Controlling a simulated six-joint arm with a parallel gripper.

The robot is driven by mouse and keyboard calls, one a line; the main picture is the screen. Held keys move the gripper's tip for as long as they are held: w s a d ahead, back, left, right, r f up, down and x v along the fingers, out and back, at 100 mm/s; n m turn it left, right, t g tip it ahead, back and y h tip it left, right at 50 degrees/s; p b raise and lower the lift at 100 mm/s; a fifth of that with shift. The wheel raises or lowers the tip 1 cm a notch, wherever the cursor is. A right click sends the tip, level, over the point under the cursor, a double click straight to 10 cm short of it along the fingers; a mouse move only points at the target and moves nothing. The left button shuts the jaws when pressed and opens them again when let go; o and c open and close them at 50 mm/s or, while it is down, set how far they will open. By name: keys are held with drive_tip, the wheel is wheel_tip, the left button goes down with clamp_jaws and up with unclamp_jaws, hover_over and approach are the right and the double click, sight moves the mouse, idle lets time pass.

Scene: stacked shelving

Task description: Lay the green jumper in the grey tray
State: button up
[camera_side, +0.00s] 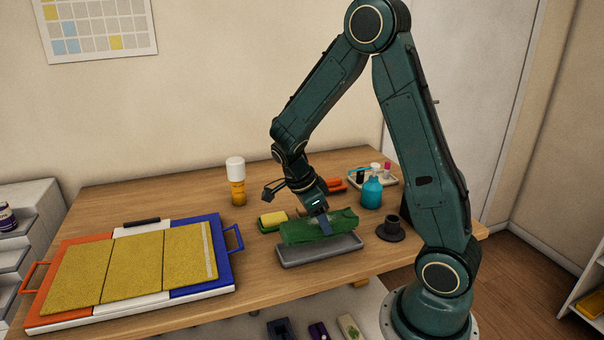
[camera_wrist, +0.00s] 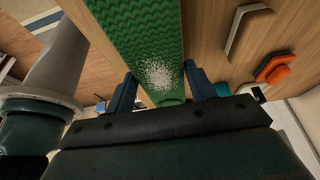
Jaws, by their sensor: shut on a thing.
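The green jumper (camera_side: 298,231), folded into a long bundle, is at the grey tray (camera_side: 318,251), over its back part. I cannot tell whether the jumper touches the tray floor. My gripper (camera_side: 325,226) points down and is shut on the jumper near its middle in the side view. In the wrist view the knitted green jumper (camera_wrist: 140,32) runs between the two blue-grey fingers of my gripper (camera_wrist: 160,92). A pale speckled patch (camera_wrist: 159,73) shows on it there. The tray's front wall is in plain view; its inside is mostly hidden.
A yellow-panelled board (camera_side: 140,262) with orange and blue ends fills the table's left. A white-capped bottle (camera_side: 237,182), a yellow-topped sponge (camera_side: 273,219), a blue bottle (camera_side: 371,193) and a dark flanged piece (camera_side: 391,231) stand around the tray. The table in front of the tray is clear.

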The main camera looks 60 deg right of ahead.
drive_tip(key=shift+f, duration=1.2)
idle(0.7)
drive_tip(key=o, duration=1.3)
drive_tip(key=shift+r, duration=0.15)
drive_tip(key=shift+r, duration=3.9)
